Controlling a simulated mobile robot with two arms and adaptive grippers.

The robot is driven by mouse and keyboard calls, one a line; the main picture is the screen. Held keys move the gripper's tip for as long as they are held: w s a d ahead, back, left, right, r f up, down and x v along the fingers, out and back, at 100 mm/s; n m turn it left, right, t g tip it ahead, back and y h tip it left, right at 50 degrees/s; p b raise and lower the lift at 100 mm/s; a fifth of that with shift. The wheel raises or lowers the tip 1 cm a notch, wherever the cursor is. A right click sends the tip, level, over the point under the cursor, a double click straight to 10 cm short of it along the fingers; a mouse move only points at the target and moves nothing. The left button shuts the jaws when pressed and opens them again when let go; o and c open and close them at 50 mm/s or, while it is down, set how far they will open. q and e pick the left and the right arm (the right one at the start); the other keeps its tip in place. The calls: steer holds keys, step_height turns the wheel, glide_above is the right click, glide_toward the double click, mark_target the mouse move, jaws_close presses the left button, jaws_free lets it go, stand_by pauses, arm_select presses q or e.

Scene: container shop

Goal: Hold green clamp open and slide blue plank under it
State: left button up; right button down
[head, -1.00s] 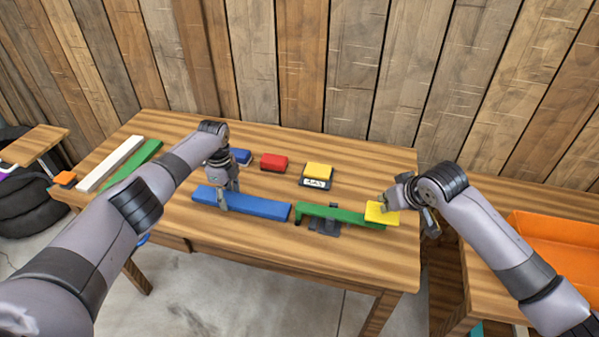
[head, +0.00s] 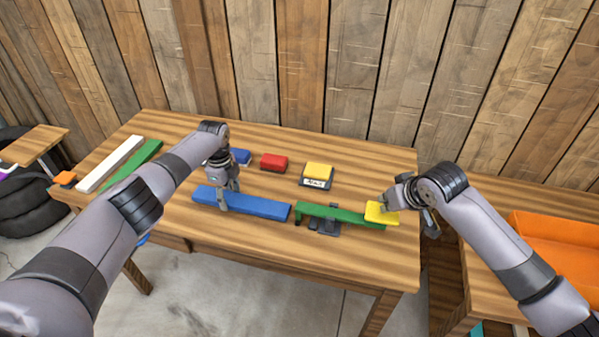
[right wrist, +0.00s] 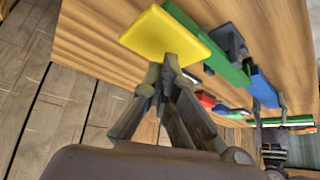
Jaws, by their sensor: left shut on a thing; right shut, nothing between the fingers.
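The blue plank (head: 255,206) lies flat on the table, its right end close to the left end of the green clamp (head: 345,214). My left gripper (head: 222,206) is shut on the blue plank near its left part. The clamp is a long green bar over a dark base (head: 320,226), with a yellow pad (head: 378,214) at its right end. My right gripper (right wrist: 168,75) is shut and empty, with its fingertips at the yellow pad. I cannot tell whether they press on it. The gap under the clamp's left end is too small to judge.
A blue block (head: 241,156), a red block (head: 273,162) and a yellow-topped block (head: 318,173) stand behind the plank. A white plank (head: 108,163) and a green plank (head: 140,163) lie at the left. An orange bin (head: 560,245) is at the right.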

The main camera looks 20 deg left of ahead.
mark_target(249, 202)
steer(key=shift+r, duration=0.2)
stand_by(0.5)
steer(key=shift+w, duration=0.1)
steer(key=shift+w+a, duration=0.1)
steer(key=shift+w, duration=0.35)
steer(key=shift+f, duration=0.1)
arm_select(q)
steer(key=shift+d, duration=0.1)
arm_select(e)
steer(key=shift+s+f, duration=0.15)
steer(key=shift+f, duration=2.65)
arm_select(q)
steer(key=shift+d, duration=0.1)
steer(key=shift+d, duration=3.1)
arm_select(e)
steer(key=shift+a, duration=0.1)
arm_select(q)
steer(key=shift+f, duration=0.25)
steer(key=shift+d, duration=0.1)
